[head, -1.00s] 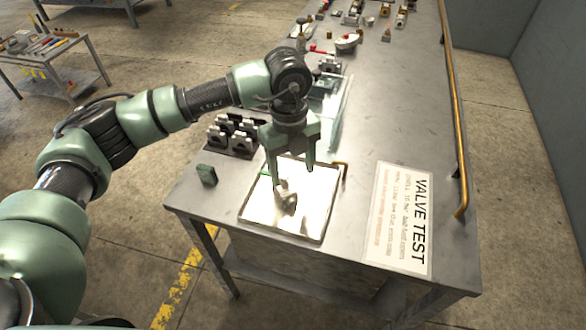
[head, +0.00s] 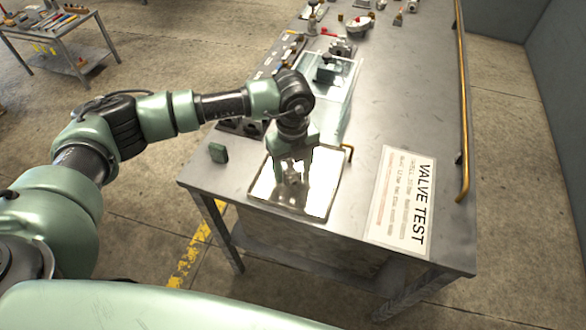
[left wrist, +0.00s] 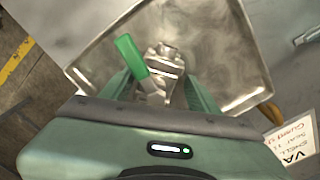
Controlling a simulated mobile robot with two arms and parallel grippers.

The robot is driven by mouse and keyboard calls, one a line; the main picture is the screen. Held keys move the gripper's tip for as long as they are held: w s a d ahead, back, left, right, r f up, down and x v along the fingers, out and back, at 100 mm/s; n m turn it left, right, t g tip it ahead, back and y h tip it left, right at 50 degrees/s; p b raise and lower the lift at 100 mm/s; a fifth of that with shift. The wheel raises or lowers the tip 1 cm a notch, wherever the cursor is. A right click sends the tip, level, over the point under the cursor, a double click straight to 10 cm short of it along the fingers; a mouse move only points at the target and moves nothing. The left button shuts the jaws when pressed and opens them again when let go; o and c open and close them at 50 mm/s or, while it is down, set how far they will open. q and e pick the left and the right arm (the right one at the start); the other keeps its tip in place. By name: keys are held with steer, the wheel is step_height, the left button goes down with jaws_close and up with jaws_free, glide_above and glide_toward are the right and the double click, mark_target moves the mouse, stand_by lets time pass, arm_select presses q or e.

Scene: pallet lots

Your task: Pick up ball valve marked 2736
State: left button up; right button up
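A metal ball valve (left wrist: 168,60) with a green lever (left wrist: 131,55) lies in a shiny metal tray (left wrist: 235,55). No marking on it can be read. In the head view the tray (head: 318,203) is at the near end of the bench, and my left gripper largely hides the valve. My left gripper (head: 291,175) points down into the tray. In the left wrist view its fingers (left wrist: 160,95) are apart, one on each side of the valve; I cannot tell whether they touch it. My right gripper is not in view.
The steel bench (head: 400,110) has a VALVE TEST sheet (head: 402,200) at right and a small green block (head: 218,153) at left. A clear-walled bin (head: 340,95) stands behind the tray. A brass pipe (head: 348,150) bends beside the tray. Several parts lie farther back.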

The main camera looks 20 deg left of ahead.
arm_select(q)
jaws_close()
steer(key=shift+w+r, duration=0.1)
steer(key=shift+r, duration=0.05)
